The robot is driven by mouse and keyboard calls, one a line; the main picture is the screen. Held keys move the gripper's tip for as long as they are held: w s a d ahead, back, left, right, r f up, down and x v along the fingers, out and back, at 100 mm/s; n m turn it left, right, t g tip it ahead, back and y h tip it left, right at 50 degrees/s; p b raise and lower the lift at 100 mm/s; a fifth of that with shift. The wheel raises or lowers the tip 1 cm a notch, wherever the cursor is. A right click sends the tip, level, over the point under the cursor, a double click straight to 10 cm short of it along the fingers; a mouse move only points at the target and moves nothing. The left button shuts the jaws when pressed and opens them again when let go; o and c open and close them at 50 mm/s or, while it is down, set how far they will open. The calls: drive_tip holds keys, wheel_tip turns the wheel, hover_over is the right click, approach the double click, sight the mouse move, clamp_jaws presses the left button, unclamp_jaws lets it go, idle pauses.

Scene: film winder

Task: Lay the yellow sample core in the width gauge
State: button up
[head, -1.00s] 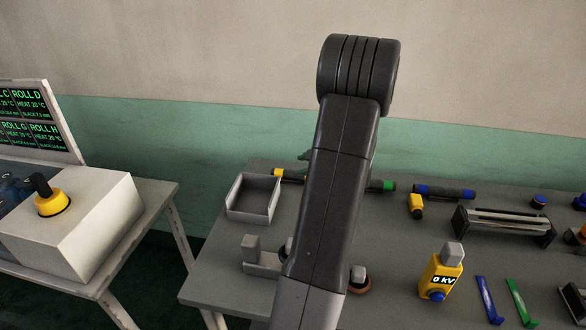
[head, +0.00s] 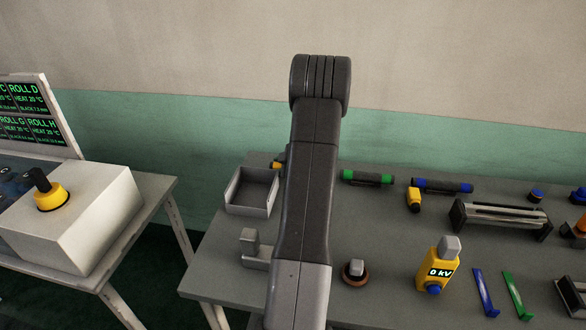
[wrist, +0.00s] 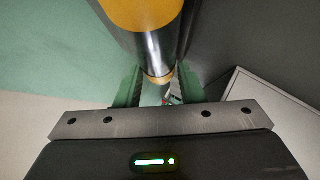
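The yellow sample core (wrist: 160,78) shows in the wrist view as a grey cylinder with yellow bands, running between the green fingers of my gripper (wrist: 158,90). The fingers touch it on both sides. In the head view a small yellow end of the core (head: 277,166) shows left of my arm, behind the tray; the rest and most of my gripper are hidden behind the arm. A low grey fixture with an upright block (head: 250,240) at the table's front left may be the width gauge; no label confirms it, and my arm covers its right side.
An open grey tray (head: 247,210) stands near the core. A green-ended core (head: 367,178) and a blue-ended core (head: 442,186) lie at the back. A dark railed fixture (head: 500,218), a yellow meter (head: 437,270) and a grey knob on a brown base (head: 355,273) stand to the right.

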drive_tip(key=shift+w+a+f, duration=0.25)
drive_tip(key=shift+a+f, duration=0.05)
drive_tip(key=shift+a, duration=0.05)
drive_tip(key=c, duration=0.6)
drive_tip(key=shift+r, duration=0.1)
